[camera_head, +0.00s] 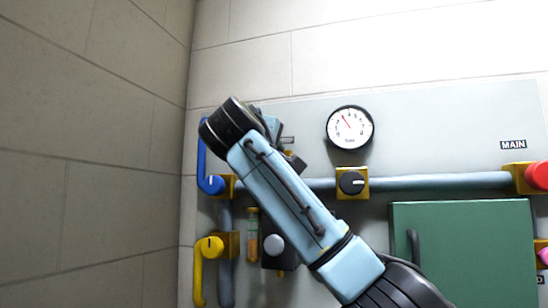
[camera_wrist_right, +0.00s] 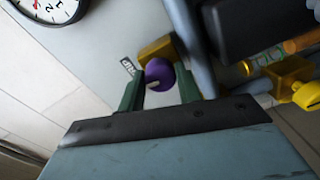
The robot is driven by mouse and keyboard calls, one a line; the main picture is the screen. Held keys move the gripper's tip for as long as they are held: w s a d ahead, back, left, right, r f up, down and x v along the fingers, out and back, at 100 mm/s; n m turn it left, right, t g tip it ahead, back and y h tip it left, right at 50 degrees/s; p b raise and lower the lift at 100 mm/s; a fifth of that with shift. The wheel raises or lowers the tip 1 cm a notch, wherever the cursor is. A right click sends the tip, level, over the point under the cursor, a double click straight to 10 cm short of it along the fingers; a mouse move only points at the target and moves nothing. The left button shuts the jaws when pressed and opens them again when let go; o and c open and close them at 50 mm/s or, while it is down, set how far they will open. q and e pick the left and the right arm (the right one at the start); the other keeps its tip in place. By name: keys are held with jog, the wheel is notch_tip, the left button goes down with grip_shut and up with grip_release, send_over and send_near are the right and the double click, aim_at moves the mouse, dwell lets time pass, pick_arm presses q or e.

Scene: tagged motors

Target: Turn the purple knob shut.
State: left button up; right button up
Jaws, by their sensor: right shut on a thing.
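The purple knob (camera_wrist_right: 158,74) shows in the right wrist view, on a yellow valve block (camera_wrist_right: 155,49) on the grey panel. A pale mark shows on its face. My right gripper (camera_wrist_right: 160,80) is shut on the knob, with one green finger on each side of it. In the head view my right arm comes in from the lower right and hides the knob. My left gripper is in neither view.
A round gauge (camera_head: 350,128) and a black knob (camera_head: 352,183) are right of my arm. A blue handle (camera_head: 212,183) and a yellow handle (camera_head: 209,248) are on the left near the side wall. A green cabinet (camera_head: 465,250) and red knob (camera_head: 538,175) are on the right.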

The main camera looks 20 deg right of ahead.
jog(key=shift+n, duration=0.5)
dwell(0.3)
jog(key=o, duration=1)
jog(key=shift+s+a, duration=0.1)
jog(key=b+v, duration=0.5)
jog(key=v, duration=0.8)
